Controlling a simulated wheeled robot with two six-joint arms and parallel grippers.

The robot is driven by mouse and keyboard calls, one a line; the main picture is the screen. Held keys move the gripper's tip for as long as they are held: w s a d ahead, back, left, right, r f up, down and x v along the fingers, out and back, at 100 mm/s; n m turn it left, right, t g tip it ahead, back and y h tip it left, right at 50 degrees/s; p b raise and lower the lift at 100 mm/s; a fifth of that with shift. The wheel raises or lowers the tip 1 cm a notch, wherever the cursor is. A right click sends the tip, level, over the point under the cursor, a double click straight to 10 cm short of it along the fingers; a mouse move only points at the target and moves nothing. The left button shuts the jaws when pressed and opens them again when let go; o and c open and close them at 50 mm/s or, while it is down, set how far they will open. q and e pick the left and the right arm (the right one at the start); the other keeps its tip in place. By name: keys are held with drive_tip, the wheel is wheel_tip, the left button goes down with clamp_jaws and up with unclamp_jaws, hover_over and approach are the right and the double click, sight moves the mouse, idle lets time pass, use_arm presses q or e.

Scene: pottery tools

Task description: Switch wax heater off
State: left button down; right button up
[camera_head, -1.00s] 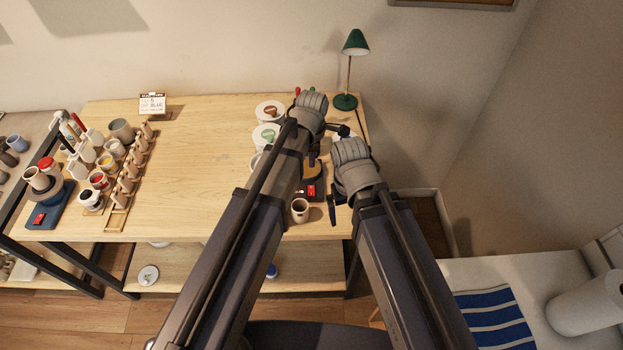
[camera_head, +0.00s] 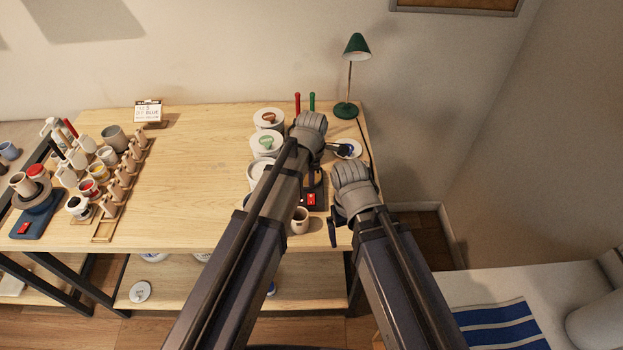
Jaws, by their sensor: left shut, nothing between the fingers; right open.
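The wax heater seems to be the dark unit (camera_head: 318,200) at the right of the table. A red switch (camera_head: 308,199) is on its front. My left arm and wrist hide most of its upper part, and the switch's position is too small to read. My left gripper (camera_head: 340,148) is shut and empty, behind the heater and close to a small white dish. My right gripper (camera_head: 332,233) is open and empty, to the right of and nearer than the heater, by the table's right front edge.
A small cup (camera_head: 300,220) stands just in front of the heater. White lidded jars (camera_head: 267,143) stand left of my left wrist. A white dish (camera_head: 349,149) and green lamp (camera_head: 347,110) are behind. A blue unit with a red switch (camera_head: 24,228) stands far left. The table's middle is clear.

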sight(311, 197)
use_arm(q)
drive_tip(key=f+b, duration=0.4)
drive_tip(key=f, duration=0.1)
drive_tip(key=w+f+b, duration=0.1)
drive_tip(key=f+b, duration=0.1)
drive_tip(key=shift+a+f, duration=0.1)
drive_tip(key=shift+f, duration=0.05)
drive_tip(key=shift+f, duration=0.1)
drive_tip(key=shift+s, duration=0.9)
